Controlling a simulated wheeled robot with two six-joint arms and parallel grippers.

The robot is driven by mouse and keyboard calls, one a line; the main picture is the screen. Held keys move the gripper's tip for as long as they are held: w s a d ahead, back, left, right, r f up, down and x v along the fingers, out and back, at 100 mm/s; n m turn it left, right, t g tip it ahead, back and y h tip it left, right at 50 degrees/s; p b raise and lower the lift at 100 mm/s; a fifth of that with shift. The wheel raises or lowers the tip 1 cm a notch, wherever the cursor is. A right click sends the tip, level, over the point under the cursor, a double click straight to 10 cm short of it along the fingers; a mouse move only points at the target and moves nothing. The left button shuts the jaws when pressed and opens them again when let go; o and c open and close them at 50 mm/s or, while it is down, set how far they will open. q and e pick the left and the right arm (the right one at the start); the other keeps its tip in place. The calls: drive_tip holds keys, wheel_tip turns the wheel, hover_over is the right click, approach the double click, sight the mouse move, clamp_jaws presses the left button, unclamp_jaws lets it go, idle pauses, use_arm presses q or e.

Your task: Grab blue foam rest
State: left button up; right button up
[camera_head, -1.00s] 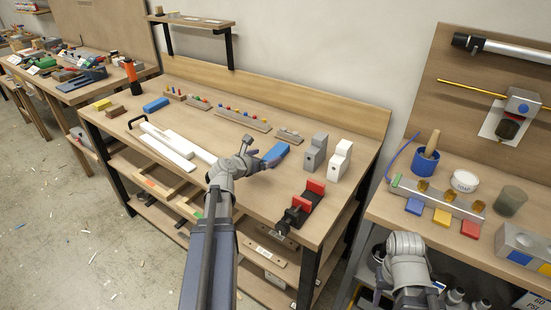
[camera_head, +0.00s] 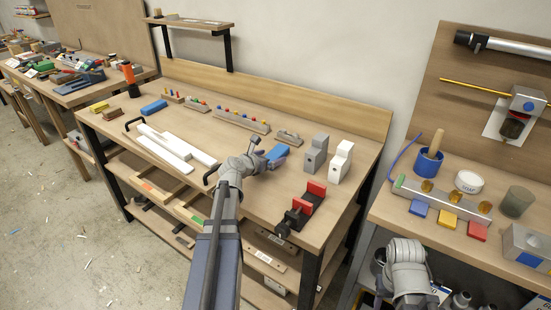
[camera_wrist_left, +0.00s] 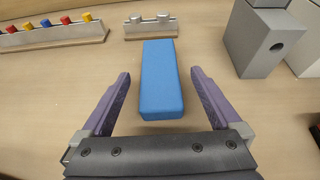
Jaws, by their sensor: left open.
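The blue foam rest (camera_wrist_left: 161,82) is a long blue block lying flat on the wooden workbench. In the left wrist view it stands in the middle, its near end between the fingers of my left gripper (camera_wrist_left: 160,90). The fingers are apart, with bare bench showing on both sides of the block. In the head view the foam rest (camera_head: 277,152) is partly hidden behind my left gripper (camera_head: 266,158). My right arm shows at the lower right of the head view, but its gripper cannot be made out.
A grey block with a hole (camera_head: 316,153) and a white block (camera_head: 341,161) stand right of the foam rest. A small grey holder (camera_head: 289,137) lies behind it, and a peg rail (camera_head: 242,121) is farther left. A red and black vise (camera_head: 302,206) sits at the front right.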

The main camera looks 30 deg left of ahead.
sight(274, 155)
use_arm(q)
drive_tip(key=b+x, duration=0.1)
drive_tip(key=x, duration=0.2)
drive_tip(key=shift+w, duration=0.15)
drive_tip(key=c, duration=1.4)
